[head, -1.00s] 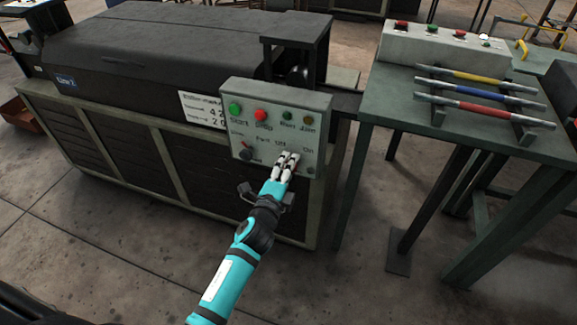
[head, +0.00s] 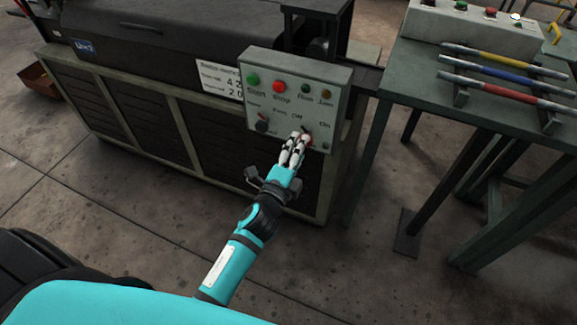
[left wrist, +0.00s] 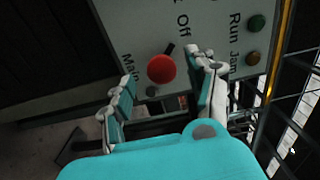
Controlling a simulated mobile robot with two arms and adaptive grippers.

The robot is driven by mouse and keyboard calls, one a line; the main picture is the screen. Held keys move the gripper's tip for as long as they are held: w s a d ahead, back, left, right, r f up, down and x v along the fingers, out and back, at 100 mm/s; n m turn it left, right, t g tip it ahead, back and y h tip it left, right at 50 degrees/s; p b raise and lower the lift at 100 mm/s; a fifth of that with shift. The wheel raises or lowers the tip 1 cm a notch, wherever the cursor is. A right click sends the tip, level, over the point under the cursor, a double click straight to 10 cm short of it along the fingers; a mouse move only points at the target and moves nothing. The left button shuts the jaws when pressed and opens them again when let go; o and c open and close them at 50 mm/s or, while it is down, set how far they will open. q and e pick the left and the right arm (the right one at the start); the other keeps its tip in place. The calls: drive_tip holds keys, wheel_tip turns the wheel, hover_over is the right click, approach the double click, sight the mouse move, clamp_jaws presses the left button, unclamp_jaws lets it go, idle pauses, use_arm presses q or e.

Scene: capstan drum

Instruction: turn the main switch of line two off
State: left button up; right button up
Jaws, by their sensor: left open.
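The grey control panel (head: 298,85) stands on the machine with a blue line sign (head: 84,46), seemingly reading Line 2. Its main switch is a red round knob (left wrist: 161,69) with a short black pointer (left wrist: 168,48). The pointer leans toward the Off label (left wrist: 183,22); the On label shows in the head view (head: 325,125). My left gripper (head: 297,141) is at the panel's lower right and partly covers the switch. In the left wrist view the open fingers (left wrist: 168,88) stand either side of the knob; I cannot tell whether they touch it.
A selector knob (head: 262,124) sits left of the switch. The green start button (head: 253,79) and red stop button (head: 279,86) are above. A green table (head: 420,75) at right holds coloured bars (head: 500,74) and another button box (head: 465,24). Open floor lies in front.

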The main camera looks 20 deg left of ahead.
use_arm(q)
drive_tip(key=s, duration=0.8)
drive_tip(key=shift+a, duration=0.1)
